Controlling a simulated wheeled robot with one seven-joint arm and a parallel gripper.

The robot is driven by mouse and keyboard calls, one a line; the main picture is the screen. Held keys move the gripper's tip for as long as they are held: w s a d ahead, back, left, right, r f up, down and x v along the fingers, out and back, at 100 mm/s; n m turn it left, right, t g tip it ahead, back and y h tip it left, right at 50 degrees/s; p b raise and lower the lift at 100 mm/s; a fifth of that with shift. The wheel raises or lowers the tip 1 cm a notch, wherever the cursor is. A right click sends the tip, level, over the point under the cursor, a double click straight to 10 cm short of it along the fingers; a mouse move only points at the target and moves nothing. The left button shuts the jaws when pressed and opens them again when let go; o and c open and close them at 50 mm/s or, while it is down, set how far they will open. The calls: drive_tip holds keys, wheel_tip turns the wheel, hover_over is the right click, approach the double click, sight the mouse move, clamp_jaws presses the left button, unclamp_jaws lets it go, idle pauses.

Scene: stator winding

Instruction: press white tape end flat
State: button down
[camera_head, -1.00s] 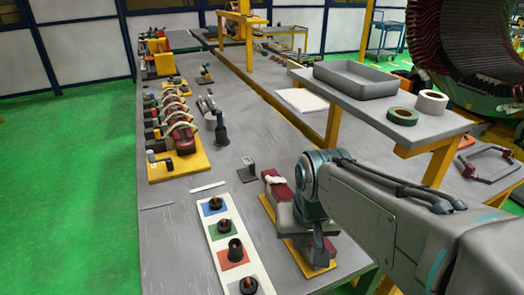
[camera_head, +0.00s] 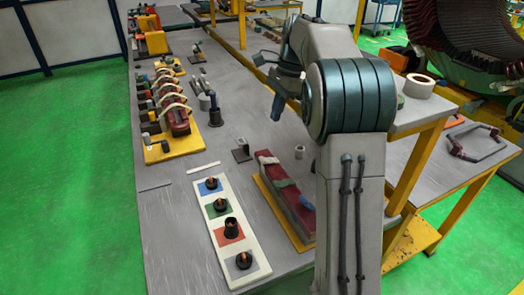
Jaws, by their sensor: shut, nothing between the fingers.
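A dark red bar (camera_head: 298,207) lies on a yellow board (camera_head: 266,195) at the front right of the bench. Pale tape (camera_head: 268,159) shows near the bar's far end, with a green band and another light patch further along. Whether a tape end stands up is too small to tell. A white tape roll (camera_head: 419,86) lies on the raised shelf; a green roll (camera_head: 400,101) beside it is mostly hidden by my arm. My gripper (camera_head: 278,108) is shut and empty, pointing down above the bench beyond the bar, clear of it.
A white strip (camera_head: 240,262) with coloured squares and dark holders lies left of the board. A small pale cylinder (camera_head: 299,152) and a grey bracket (camera_head: 241,150) stand behind. A yellow fixture (camera_head: 168,153) is at left. My arm covers much of the shelf (camera_head: 430,115).

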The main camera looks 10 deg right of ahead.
sight(263, 161)
drive_tip(key=x, duration=1.4)
drive_tip(key=shift+d+f, duration=0.1)
drive_tip(key=shift+d, duration=0.05)
